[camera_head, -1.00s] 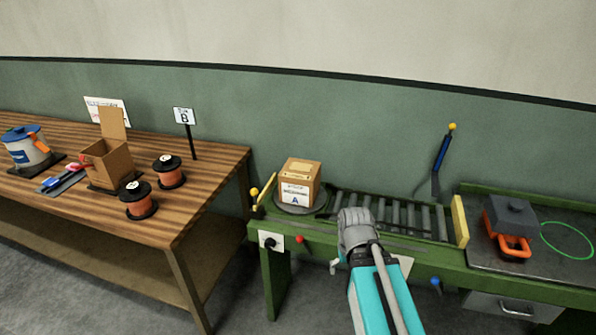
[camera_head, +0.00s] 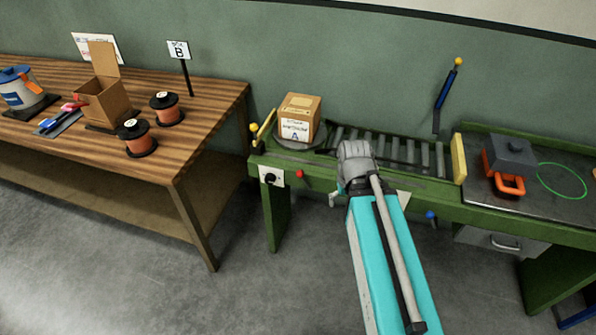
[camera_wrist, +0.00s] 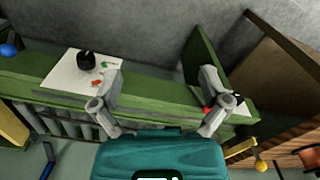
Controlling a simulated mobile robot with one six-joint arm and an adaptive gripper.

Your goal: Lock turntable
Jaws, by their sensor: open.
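The turntable (camera_head: 290,144) is a dark round disc at the left end of the green roller conveyor. A cardboard box (camera_head: 300,118) labelled A stands upright on it. On the front rail below are a red knob (camera_head: 299,174) and a black knob (camera_head: 270,179) on a white plate. My gripper (camera_wrist: 160,88) is open and empty in front of the rail, right of the red knob in the head view. In the wrist view, the red knob (camera_wrist: 207,110) shows partly behind the right finger, and the black knob (camera_wrist: 238,97) is beside it.
A yellow-tipped lever (camera_head: 254,128) stands by the turntable. A white plate with a black knob (camera_wrist: 86,60) and a blue knob (camera_head: 430,215) lie along the rail. A wooden table (camera_head: 215,115) is at left, with floor (camera_head: 240,290) between. An orange-handled tool (camera_head: 508,165) sits right.

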